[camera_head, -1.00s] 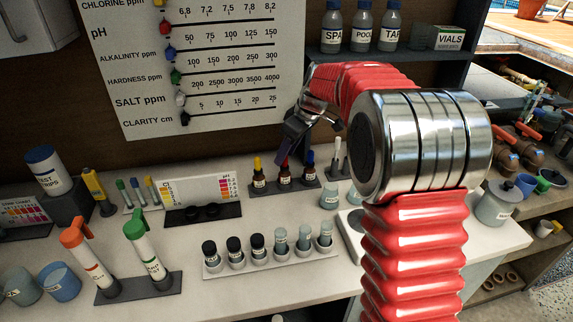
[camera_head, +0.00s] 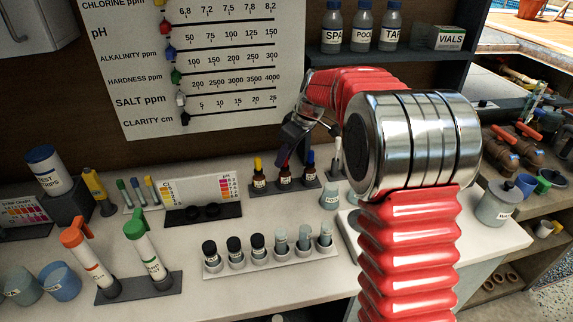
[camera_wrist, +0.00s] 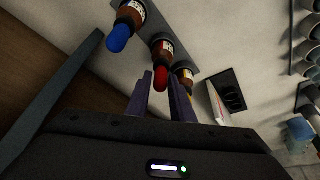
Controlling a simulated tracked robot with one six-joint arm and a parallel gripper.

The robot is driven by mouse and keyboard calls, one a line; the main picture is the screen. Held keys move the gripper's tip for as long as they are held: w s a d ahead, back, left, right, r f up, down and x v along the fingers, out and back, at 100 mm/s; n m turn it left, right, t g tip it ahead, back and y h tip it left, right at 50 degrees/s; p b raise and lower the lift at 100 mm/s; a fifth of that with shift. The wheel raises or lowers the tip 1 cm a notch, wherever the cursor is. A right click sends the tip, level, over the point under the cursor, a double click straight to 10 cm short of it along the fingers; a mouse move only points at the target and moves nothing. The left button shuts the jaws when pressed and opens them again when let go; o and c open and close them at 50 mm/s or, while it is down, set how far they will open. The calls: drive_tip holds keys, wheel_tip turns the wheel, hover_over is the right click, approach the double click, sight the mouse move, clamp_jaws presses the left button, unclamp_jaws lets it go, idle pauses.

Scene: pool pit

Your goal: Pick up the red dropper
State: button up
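The red dropper (camera_wrist: 161,78) is a brown bottle with a red bulb in the wrist view, standing in the middle of a grey rack between the blue dropper (camera_wrist: 119,38) and the yellow dropper (camera_wrist: 187,80). In the head view the rack (camera_head: 263,192) stands at the back of the counter. My gripper (camera_wrist: 166,82) is open, its two purple fingers to either side of the red bulb's line of sight. In the head view my gripper (camera_head: 283,160) is just above the red dropper (camera_head: 284,176), hiding its top. Whether the fingers touch it I cannot tell.
The wall with the chart (camera_head: 200,60) is close behind the rack. A vial row (camera_head: 270,260) stands in front. A colour card (camera_head: 203,190) stands to the left, and a small labelled cup (camera_head: 329,196) to the right.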

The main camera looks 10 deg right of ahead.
drive_tip(key=shift+c, duration=1)
drive_tip(key=shift+r, duration=0.1)
wheel_tip(320, 180, up, 10)
drive_tip(key=shift+f, duration=0.1)
drive_tip(key=shift+s, duration=0.15)
